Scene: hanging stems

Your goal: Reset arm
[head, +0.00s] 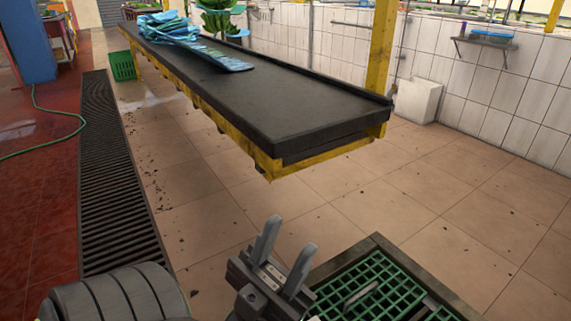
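My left gripper (283,254) shows at the bottom middle of the head view, with its two grey fingers spread apart and nothing between them. It is above the tiled floor, in front of the near end of the table and beside a green grid crate (385,290). My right gripper is not clearly in view. No hanging stem is near the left gripper.
A long black-topped table (270,95) on a yellow frame runs away to the back left. Blue wrapped items (170,27) and green bananas (218,18) are at its far end. A floor grate (105,160) lies left. Tiled floor (420,200) is open on the right.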

